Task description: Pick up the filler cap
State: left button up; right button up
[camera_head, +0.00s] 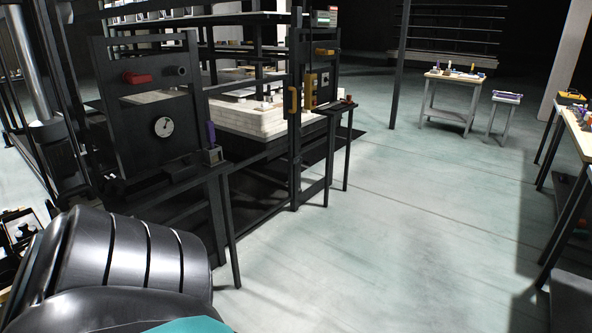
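I cannot pick out a filler cap for certain in the head view. Several small items are too small or dark to identify. Neither of my grippers shows in this view. A large black ribbed rounded form fills the lower left and hides what lies behind it.
A yellow handle (292,100) is on a post. A small table (453,77), a stool (506,97) and benches stand right. The middle floor (400,210) is clear.

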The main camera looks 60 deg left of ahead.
aim_at(25, 231)
jog(key=u, duration=3.6)
